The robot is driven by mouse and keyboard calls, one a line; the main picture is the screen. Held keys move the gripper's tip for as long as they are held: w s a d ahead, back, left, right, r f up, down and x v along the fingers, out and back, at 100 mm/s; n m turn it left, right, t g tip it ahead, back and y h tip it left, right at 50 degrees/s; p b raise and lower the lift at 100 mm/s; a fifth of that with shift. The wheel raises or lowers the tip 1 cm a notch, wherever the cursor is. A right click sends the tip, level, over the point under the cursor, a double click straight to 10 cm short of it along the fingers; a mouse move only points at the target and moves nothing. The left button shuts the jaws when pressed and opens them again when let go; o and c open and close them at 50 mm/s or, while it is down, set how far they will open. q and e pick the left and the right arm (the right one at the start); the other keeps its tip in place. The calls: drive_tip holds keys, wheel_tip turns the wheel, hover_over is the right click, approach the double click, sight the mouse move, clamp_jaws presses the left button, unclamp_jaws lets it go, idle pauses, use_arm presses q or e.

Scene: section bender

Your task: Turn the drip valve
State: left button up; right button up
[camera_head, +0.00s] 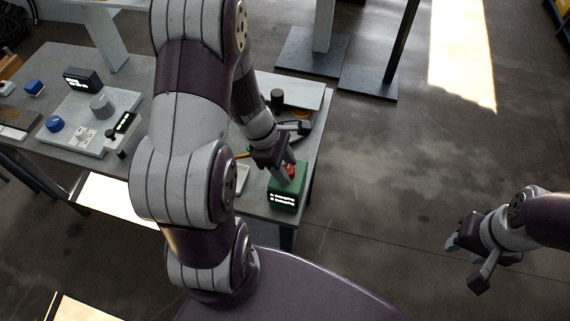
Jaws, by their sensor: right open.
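My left gripper (284,172) points down at a red part (289,171) on top of a green box (286,196) with white lettering, near the table's right front corner. Its fingers overlap the red part in the picture. I cannot tell whether they touch it or how far apart they are. I cannot single out the drip valve for certain; the red part may be its handle. My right gripper (463,262) is open and empty, over the floor at the right, away from the table.
The grey table (155,165) carries a light plate with knobs (90,120), a black display box (82,80) and blue knobs (34,88) at the left. My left arm hides the table's middle. A dark round part (278,97) stands behind the gripper. Floor at right is clear.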

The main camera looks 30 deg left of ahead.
use_arm(q)
drive_tip(key=c, duration=0.6)
drive_tip(key=m+p, duration=0.1)
drive_tip(key=m+g, duration=0.1)
drive_tip(key=shift+w+r+m+p, duration=0.15)
drive_tip(key=shift+m+p, duration=0.25)
drive_tip(key=shift+w+m+g+p, duration=0.1)
drive_tip(key=shift+m+g+p, duration=0.85)
drive_tip(key=shift+m, duration=1.25)
drive_tip(key=o, duration=1)
